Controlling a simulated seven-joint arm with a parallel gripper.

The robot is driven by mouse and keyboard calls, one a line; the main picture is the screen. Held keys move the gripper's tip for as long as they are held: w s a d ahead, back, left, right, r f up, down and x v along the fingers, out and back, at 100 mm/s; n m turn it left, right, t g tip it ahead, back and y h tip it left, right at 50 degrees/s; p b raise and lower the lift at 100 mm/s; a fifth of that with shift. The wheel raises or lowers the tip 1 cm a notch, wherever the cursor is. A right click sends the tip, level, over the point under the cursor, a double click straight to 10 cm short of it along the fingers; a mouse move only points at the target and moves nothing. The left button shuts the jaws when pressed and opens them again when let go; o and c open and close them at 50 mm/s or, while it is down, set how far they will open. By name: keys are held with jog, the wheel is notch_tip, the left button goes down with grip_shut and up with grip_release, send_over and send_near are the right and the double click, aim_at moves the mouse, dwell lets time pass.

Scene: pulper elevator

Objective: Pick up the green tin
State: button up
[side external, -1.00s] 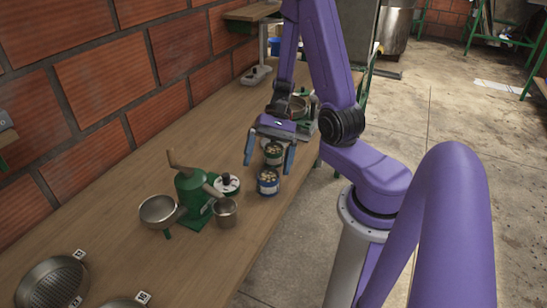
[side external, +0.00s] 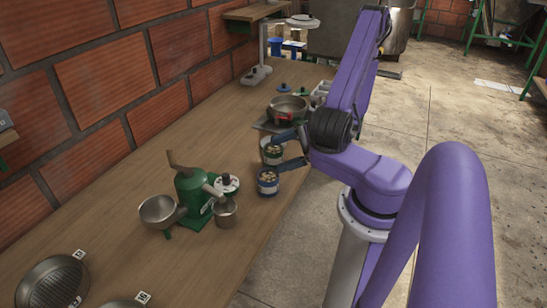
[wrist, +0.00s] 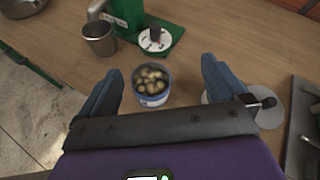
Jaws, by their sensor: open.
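My arm hides part of the gripper. In the wrist view, one tin (wrist: 152,86) with a bluish side and pale contents shows between and ahead of the spread fingers. The green tin is not clearly seen there.
A green hand mill (side external: 193,190) with a metal cup (side external: 226,211) and bowl (side external: 157,210) stands nearer the camera. A pan (side external: 288,107) lies behind the tins. The brick wall bounds the left, and the bench edge drops to floor on the right.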

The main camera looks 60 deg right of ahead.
aim_at(280, 157)
jog(key=s+d+f+m+t+h, duration=0.2)
jog(key=s+d+f+m+h, duration=0.2)
jog(key=s+m+h, duration=0.5)
jog(key=shift+w+d+f+m+g+h, duration=0.15)
jog(key=shift+w+d+f+m, duration=0.45)
jog(key=shift+w, duration=1.35)
jog(key=shift+w+d+f+m+g+h, duration=0.1)
jog(key=shift+w+d+f+m+h, duration=0.25)
jog(key=shift+w+f, duration=1.1)
jog(key=shift+w+d+f+m+g+h, duration=0.1)
jog(key=shift+w+d+m, duration=0.4)
jog(key=shift+w, duration=2)
jog(key=shift+d+x, duration=0.15)
jog(key=shift+x, duration=1.45)
jog(key=shift+d+x, duration=0.15)
jog(key=shift+x, duration=1.5)
jog(key=shift+s, duration=0.15)
jog(key=c, duration=1.1)
jog(key=shift+c, duration=0.2)
jog(key=shift+r, duration=0.15)
